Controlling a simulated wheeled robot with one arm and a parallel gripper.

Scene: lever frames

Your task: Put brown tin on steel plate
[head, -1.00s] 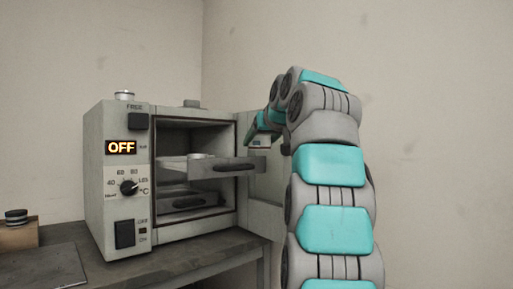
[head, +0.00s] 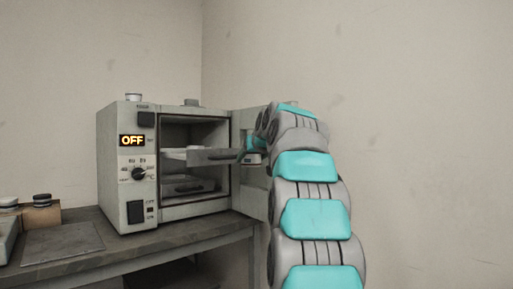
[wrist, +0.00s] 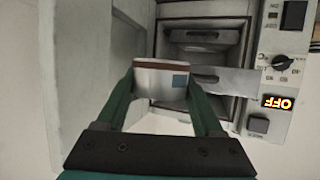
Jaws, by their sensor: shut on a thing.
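My gripper (wrist: 160,82) is shut on a tin (wrist: 160,76) with a pale label, a blue square and a brownish-red band. In the head view my gripper (head: 252,150) and the tin (head: 254,159) are in front of the oven's open right side, near the front of the pulled-out upper shelf. The tin is held clear of the bench. A flat dark grey plate (head: 62,243), probably the steel plate, lies bare on the bench left of the oven, far from my gripper.
The oven (head: 126,180) reads OFF; its door (head: 252,190) stands open at right. The pulled-out upper shelf (head: 222,156) carries a pale item. Dark-topped tins (head: 42,200) stand on a wooden block (head: 45,215) at left. A pale tray edge shows at far left.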

